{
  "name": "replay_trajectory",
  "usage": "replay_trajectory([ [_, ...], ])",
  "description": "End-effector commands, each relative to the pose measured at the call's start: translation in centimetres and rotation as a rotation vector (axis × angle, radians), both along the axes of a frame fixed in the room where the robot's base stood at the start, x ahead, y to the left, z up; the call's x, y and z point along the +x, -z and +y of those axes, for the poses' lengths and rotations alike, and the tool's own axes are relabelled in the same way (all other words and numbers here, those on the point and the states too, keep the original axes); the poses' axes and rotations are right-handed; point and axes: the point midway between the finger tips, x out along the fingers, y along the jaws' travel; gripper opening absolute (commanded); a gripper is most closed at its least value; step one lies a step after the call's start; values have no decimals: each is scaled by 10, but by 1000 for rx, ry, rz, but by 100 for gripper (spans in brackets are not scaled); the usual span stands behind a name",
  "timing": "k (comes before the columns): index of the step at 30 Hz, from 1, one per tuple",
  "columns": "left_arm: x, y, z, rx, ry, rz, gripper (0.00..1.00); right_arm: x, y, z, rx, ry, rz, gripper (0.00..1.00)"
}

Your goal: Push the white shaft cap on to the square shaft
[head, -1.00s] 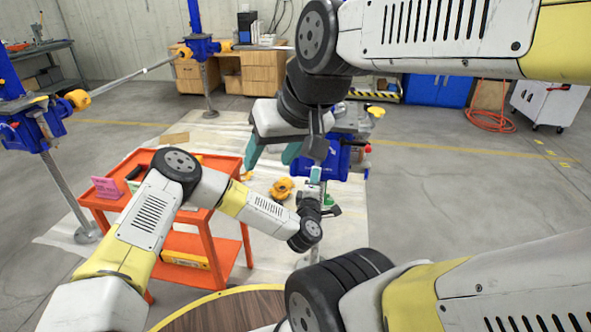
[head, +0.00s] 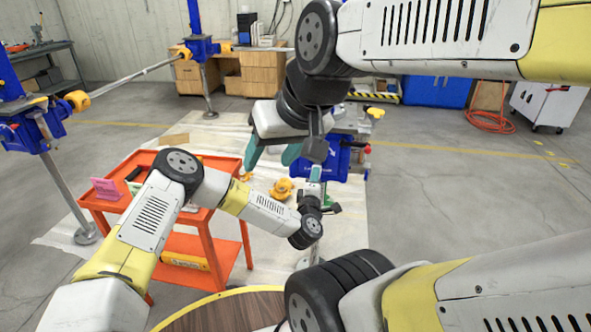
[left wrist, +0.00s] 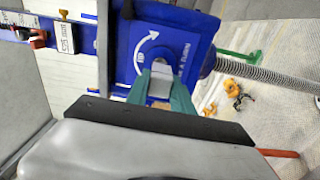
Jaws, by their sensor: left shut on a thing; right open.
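My left gripper (head: 314,174) is at the front of the blue jack body (head: 325,161). In the left wrist view its teal fingers (left wrist: 160,92) are shut on a small whitish piece, apparently the white shaft cap (left wrist: 160,70). The cap is against or just in front of the blue jack face (left wrist: 180,38), below a white curved arrow. The square shaft is hidden behind the cap and fingers, so I cannot tell how far the cap is on it. My right gripper (head: 272,154) is open and empty, with its teal fingers apart, left of the jack.
An orange cart (head: 190,217) stands at the left with a pink box (head: 106,188) on it. An orange-yellow part (head: 281,188) lies near the jack. A threaded rod (left wrist: 265,75) extends right from the jack. A round wooden table (head: 225,312) is in front.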

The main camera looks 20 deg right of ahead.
Motion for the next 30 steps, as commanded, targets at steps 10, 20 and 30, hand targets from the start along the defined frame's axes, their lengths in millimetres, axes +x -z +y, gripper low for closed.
replay_trajectory([
  [10, 8, 0, -4, -1, -1, -1, 0, 0, 0, 0, 0, 0, 0, 55],
  [20, 15, 0, -9, -1, -2, -1, 0, 0, 0, 0, 0, 0, 0, 55],
  [30, 22, 0, -13, 0, -1, 0, 0, 0, 0, 0, 0, 0, 0, 55],
])
